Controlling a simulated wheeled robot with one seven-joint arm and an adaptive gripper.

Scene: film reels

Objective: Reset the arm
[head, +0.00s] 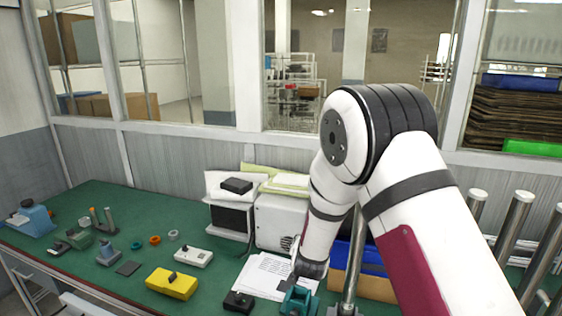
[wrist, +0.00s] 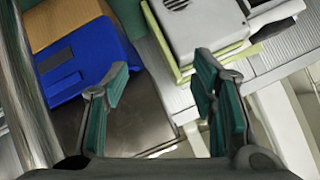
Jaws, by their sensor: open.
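My gripper (wrist: 162,88) is open in the wrist view, with its two teal-padded fingers wide apart and nothing held between them. In the head view my gripper (head: 299,297) is low in the picture, at the end of my white arm, over the front part of the green table (head: 110,200). My arm hides part of the table and wall behind it. A blue item (wrist: 92,58) and a cardboard box (wrist: 62,22) lie beyond the left finger in the wrist view.
White papers (head: 262,275) lie just left of my gripper. A yellow case (head: 172,283), a white device (head: 194,256) and small tools lie farther left. A white box (head: 278,222) stands behind the papers. A metal post (head: 353,265) rises close on the right.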

